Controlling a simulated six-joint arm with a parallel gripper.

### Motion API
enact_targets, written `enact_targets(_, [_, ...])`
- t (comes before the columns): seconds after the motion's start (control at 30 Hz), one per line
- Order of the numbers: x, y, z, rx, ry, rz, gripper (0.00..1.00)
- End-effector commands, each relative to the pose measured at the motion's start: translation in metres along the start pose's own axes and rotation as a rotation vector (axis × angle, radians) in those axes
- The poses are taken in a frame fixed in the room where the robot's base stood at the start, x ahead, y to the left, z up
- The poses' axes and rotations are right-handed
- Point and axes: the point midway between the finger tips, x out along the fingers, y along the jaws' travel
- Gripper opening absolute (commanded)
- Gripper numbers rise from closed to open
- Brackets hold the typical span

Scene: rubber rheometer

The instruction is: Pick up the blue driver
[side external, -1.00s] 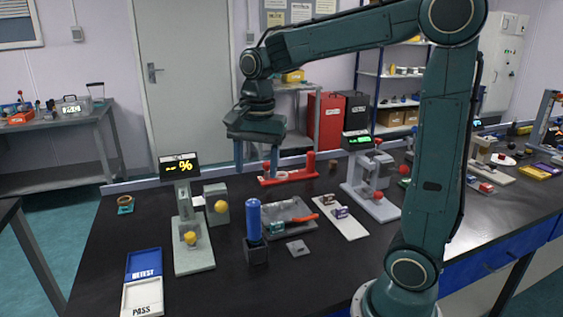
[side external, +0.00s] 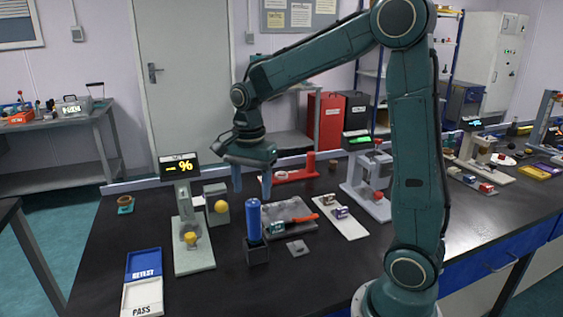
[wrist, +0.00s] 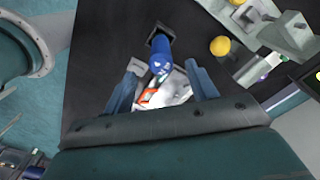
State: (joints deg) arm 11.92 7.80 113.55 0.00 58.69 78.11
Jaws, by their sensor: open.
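The blue driver (side external: 254,220) stands upright in a small dark block holder (side external: 256,250) on the black bench. In the wrist view the driver (wrist: 160,58) shows ahead of my fingers, between their lines, with its lower end at the dark holder (wrist: 160,34). My gripper (side external: 252,188) is open and empty. It points down, with its fingertips a little above the driver's top and seemingly behind it in the side view. In the wrist view my two fingers (wrist: 162,78) are spread apart on either side of the driver's near end.
A grey tray (side external: 275,226) with an orange-handled tool lies right of the driver. A tester with a display (side external: 180,168) stands to its left, and a blue and white RETEST/PASS tray (side external: 143,262) lies front left. A red stand (side external: 290,176) is behind.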

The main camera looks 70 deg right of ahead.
Motion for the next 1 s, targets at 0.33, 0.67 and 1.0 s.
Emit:
enact_targets(0.33, [0.033, 0.000, 0.000, 0.000, 0.000, 0.000, 0.57])
enact_targets(0.67, [0.040, 0.000, -0.001, 0.000, 0.000, 0.001, 0.57])
enact_targets(1.0, [0.076, 0.000, -0.003, 0.000, -0.001, 0.003, 0.57])
